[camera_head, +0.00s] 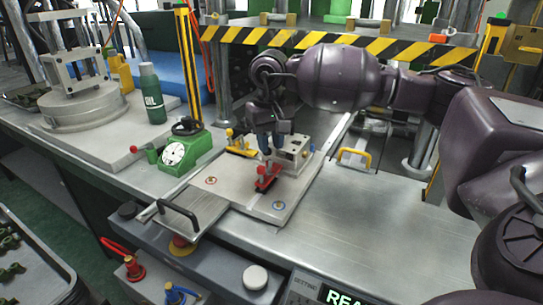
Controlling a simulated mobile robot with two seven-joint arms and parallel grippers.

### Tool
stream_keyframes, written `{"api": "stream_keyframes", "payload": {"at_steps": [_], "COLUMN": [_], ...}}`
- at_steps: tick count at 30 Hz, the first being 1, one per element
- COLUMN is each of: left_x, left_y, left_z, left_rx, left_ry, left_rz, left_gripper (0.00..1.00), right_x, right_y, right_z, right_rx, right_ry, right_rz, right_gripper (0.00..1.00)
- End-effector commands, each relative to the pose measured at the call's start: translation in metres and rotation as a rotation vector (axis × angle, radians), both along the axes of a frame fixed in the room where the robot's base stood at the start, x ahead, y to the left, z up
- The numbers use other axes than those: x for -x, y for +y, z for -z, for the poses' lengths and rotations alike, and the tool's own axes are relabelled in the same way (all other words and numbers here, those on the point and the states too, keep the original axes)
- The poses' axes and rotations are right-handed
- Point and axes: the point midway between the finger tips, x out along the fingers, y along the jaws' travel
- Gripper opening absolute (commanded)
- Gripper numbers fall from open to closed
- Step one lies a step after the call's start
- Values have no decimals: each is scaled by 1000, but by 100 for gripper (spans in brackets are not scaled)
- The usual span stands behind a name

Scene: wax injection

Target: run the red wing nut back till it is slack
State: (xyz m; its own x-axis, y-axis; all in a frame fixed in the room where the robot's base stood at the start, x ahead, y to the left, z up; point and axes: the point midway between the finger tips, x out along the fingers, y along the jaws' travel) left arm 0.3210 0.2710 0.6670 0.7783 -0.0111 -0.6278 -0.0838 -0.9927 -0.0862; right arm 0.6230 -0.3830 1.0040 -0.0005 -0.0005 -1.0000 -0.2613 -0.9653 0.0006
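The red wing nut (264,171) stands on a small red base on the flat metal mould plate (235,190). My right gripper (267,153) points down just above the red wing nut, with its fingertips at or very close to its top. I cannot tell whether the fingers touch it or how far apart they are. My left gripper is not in view.
A yellow wing nut (234,137) and a metal block (292,150) stand behind the red one. A black handle (178,212) is at the plate's front left. A green dial gauge (183,153) and an oil bottle (152,93) stand left.

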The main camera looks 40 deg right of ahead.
Motion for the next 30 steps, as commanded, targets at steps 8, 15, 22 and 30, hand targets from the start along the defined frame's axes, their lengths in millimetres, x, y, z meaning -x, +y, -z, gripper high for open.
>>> {"api": "stream_keyframes", "payload": {"at_steps": [8,15,22,30], "left_x": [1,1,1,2], "left_y": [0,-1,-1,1], "left_z": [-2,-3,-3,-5], "left_rx": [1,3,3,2], "left_ry": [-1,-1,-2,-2], "left_rz": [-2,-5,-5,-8], "left_gripper": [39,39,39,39], "right_x": [0,0,0,0], "right_y": [0,0,0,0], "right_z": [-38,-44,-44,-44], "right_rx": [0,-1,-1,-1], "right_ry": [0,4,4,4], "right_rz": [0,0,-1,-1], "right_gripper": [26,26,26,26]}}
